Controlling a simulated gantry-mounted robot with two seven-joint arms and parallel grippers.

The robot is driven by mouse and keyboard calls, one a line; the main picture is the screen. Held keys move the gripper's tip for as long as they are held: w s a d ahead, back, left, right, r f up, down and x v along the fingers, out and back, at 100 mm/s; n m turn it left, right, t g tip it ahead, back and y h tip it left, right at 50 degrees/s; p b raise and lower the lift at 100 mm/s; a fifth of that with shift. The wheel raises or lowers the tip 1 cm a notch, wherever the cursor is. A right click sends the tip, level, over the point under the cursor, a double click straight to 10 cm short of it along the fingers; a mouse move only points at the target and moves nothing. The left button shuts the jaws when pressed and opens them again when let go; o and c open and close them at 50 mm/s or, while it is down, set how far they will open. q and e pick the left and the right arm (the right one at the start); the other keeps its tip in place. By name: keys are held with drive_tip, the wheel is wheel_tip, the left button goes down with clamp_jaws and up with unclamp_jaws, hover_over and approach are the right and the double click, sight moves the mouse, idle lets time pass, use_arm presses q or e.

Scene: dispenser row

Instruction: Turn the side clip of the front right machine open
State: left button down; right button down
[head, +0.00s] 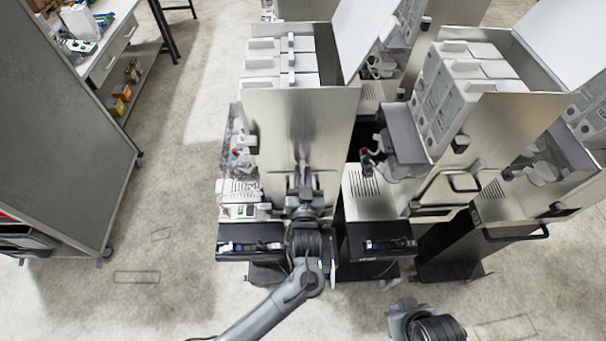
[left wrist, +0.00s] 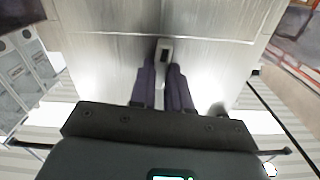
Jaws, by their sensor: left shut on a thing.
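A small pale clip (left wrist: 164,50) with a dark slot sits on a brushed-metal side panel in the left wrist view. My left gripper (left wrist: 164,72) has its two dark purple fingers on either side of the clip, shut on it. In the head view my left gripper (head: 303,172) is at the metal side panel (head: 285,125) of the left machine of the front pair; its own wrist hides the clip there. The panel looks closed and upright. Of my right arm only a piece shows at the bottom right of the head view; its fingers are out of sight.
Another machine (head: 525,120) stands close on the right, with a pull handle on its front. Black drip trays (head: 250,243) stick out low on both sides of my left wrist. A grey cabinet (head: 60,130) stands at the left; the floor (head: 185,190) between is clear.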

use_arm(q)
drive_tip(key=m, duration=0.8)
drive_tip(key=a+m, duration=0.1)
drive_tip(key=m, duration=0.4)
drive_tip(key=shift+r, duration=0.35)
drive_tip(key=shift+r+m, duration=0.15)
drive_tip(key=shift+m, duration=1.55)
drive_tip(key=c, duration=1.1)
unclamp_jaws()
drive_tip(key=shift+s, duration=0.1)
